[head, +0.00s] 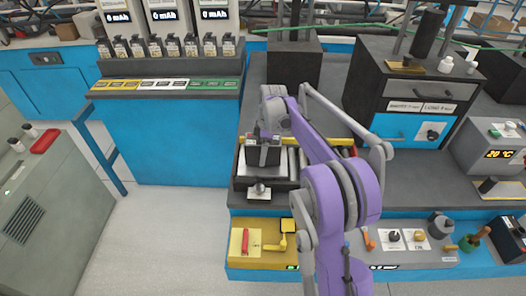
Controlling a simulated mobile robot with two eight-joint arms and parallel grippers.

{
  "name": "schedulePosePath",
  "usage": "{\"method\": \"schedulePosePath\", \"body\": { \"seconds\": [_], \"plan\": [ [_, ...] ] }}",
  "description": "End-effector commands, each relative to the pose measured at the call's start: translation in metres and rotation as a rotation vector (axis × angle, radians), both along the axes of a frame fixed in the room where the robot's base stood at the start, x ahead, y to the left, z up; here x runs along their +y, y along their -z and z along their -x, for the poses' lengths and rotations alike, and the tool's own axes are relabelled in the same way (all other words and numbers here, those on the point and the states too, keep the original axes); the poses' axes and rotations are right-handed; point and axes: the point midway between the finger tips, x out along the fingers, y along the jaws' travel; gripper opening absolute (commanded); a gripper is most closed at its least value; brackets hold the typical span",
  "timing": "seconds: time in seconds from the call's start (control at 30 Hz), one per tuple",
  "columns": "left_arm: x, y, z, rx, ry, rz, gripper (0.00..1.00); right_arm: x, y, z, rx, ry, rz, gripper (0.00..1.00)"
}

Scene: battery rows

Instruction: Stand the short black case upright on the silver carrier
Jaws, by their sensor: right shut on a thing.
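My purple and grey right arm reaches in from the bottom, and its right gripper (264,138) points down over the silver carrier. It is shut on the short black case (263,156), which looks upright. The silver carrier (243,169) is a pale metal plate on a dark base, directly under the case. The case's lower end is at or just above the plate; I cannot tell if they touch. The gripper hides the top of the case. My left gripper is not in view.
Metal rollers (293,166) lie right of the carrier, with a round knob (259,190) in front. A dark block (293,62) stands behind. A black and blue cabinet (410,100) is at right. Several small batteries stand on the left rack (170,68). A yellow panel (262,242) is at front.

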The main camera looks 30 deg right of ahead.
Motion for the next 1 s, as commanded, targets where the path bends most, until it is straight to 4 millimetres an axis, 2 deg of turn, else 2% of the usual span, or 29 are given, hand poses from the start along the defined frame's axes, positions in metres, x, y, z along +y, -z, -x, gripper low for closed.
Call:
{"method": "schedulePosePath", "body": {
  "seconds": [0.07, 0.1, 0.17, 0.4, 0.57, 1.0],
  "plan": [
    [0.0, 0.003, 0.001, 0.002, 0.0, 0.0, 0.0, 0.0, 0.004, 0.0, 0.0, 0.0, 0.0, 0.07],
    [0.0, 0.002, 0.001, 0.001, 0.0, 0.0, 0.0, 0.0, 0.003, 0.0, 0.0, 0.0, 0.0, 0.88],
    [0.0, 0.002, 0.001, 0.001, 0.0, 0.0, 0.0, 0.0, 0.003, 0.0, 0.0, 0.0, 0.0, 0.99],
    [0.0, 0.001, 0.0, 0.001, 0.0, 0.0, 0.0, 0.0, 0.002, 0.0, 0.0, 0.0, 0.0, 1.0],
    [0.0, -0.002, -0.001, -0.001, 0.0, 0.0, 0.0, -0.001, -0.011, 0.0, 0.0, 0.0, 0.0, 1.0],
    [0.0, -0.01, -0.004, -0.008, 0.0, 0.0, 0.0, -0.01, -0.099, 0.006, 0.0, 0.001, 0.0, 1.0]
  ]
}}
